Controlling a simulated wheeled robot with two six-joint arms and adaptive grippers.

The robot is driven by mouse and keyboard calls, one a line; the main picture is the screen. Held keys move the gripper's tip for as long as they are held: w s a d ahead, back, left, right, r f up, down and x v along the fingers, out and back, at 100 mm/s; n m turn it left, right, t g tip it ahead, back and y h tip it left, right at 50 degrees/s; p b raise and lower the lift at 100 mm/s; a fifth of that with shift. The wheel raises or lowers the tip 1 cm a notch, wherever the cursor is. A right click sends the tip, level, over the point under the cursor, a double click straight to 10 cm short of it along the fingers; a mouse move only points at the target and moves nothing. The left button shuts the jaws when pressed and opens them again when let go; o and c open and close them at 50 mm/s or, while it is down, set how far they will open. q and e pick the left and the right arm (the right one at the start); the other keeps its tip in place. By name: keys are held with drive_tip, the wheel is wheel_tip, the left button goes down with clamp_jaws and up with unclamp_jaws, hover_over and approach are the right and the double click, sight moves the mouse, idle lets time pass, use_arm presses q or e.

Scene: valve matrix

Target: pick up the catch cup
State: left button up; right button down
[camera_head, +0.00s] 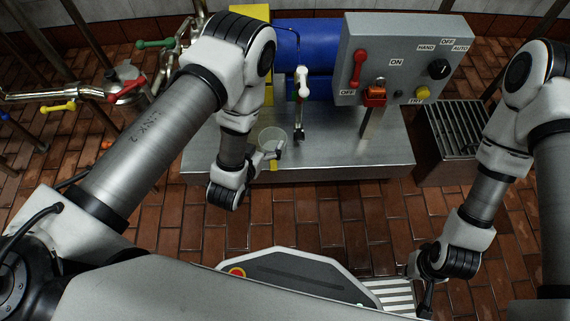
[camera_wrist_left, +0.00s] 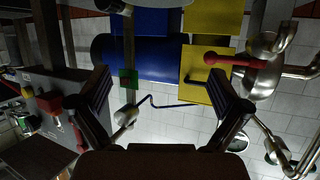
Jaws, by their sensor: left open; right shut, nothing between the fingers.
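The catch cup (camera_head: 271,135) looks like a small clear cup with a round rim. It stands on the steel bench (camera_head: 345,155) near its front edge, left of the middle. My left gripper (camera_head: 272,153) is at the near side of the cup, partly covering it; whether it touches the cup I cannot tell. In the left wrist view the left gripper (camera_wrist_left: 166,108) has its two fingers wide apart. I cannot make out the cup between them there. My right gripper (camera_head: 427,297) is shut and empty, pointing down, well away from the bench at lower right.
A grey control box (camera_head: 400,50) with a red lever (camera_head: 359,68) stands on the bench at right. A white-handled tap (camera_head: 302,83) rises just right of the cup. A blue motor (camera_head: 300,45) is behind. A grated drain box (camera_head: 458,130) is at right.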

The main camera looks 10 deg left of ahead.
use_arm(q)
drive_tip(key=b, duration=0.2)
approach(272, 140)
drive_tip(key=x, duration=0.3)
drive_tip(key=shift+r, duration=0.1)
drive_tip(key=b+x, duration=0.1)
drive_tip(key=x, duration=0.1)
drive_tip(key=b+x, duration=0.3)
drive_tip(key=x, duration=0.2)
drive_tip(key=shift+s+f+b, duration=0.15)
drive_tip(key=shift+f+b, duration=0.1)
drive_tip(key=shift+b, duration=0.05)
drive_tip(key=shift+w+f, duration=0.1)
drive_tip(key=shift+w, duration=0.25)
use_arm(e)
wheel_tip(272, 140, down, 9)
use_arm(q)
drive_tip(key=c, duration=0.9)
use_arm(e)
drive_tip(key=shift+f, duration=0.1)
